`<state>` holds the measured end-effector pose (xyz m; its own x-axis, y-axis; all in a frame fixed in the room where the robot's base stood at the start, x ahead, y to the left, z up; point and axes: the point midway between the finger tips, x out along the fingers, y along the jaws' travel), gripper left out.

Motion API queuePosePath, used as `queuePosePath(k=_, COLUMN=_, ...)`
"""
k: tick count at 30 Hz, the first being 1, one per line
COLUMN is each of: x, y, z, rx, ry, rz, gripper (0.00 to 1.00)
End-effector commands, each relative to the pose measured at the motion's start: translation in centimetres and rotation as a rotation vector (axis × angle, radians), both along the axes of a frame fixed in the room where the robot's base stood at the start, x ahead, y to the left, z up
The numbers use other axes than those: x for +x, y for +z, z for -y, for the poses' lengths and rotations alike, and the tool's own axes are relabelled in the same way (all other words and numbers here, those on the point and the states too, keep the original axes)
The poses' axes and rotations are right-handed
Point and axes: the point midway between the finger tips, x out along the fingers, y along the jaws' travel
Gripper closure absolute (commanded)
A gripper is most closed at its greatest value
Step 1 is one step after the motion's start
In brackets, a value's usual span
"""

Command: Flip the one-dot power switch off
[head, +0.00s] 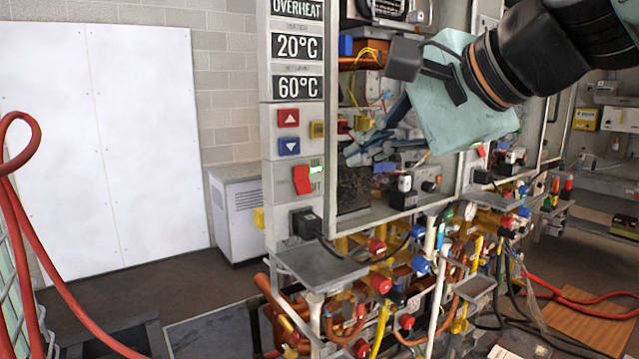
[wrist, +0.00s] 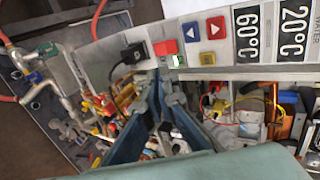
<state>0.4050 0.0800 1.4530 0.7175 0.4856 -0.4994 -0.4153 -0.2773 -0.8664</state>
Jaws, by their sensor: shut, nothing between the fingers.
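The red power switch (head: 301,180) is a rocker on the front of the grey heater panel (head: 282,148), below the red and blue arrow buttons. A small green light glows at its upper right. In the wrist view the switch (wrist: 165,48) shows near the top centre, with the green light beside it. Dot marks are too small to make out. My gripper (head: 352,156) is shut and empty, to the right of the switch and apart from it, in front of the open heater cabinet. In the wrist view its blue fingers (wrist: 161,92) meet just below the switch.
Red (head: 288,118) and blue (head: 289,146) arrow buttons sit above the switch, under displays reading 20°C and 60°C. A black plug (head: 305,224) sticks out below it. Pipes and valves crowd the area under the cabinet. Red hoses (head: 18,240) hang at the left.

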Motion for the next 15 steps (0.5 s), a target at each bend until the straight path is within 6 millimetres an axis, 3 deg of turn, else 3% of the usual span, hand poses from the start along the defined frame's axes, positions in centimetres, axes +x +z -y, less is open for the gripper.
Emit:
queuePosePath(k=10, x=0.3, y=-0.2, z=-0.2, rx=-0.002, ry=0.002, rz=-0.001, gripper=1.0)
queuePosePath(k=15, x=1.9, y=-1.4, z=-1.3, rx=-0.003, ry=0.003, rz=-0.004, gripper=1.0)
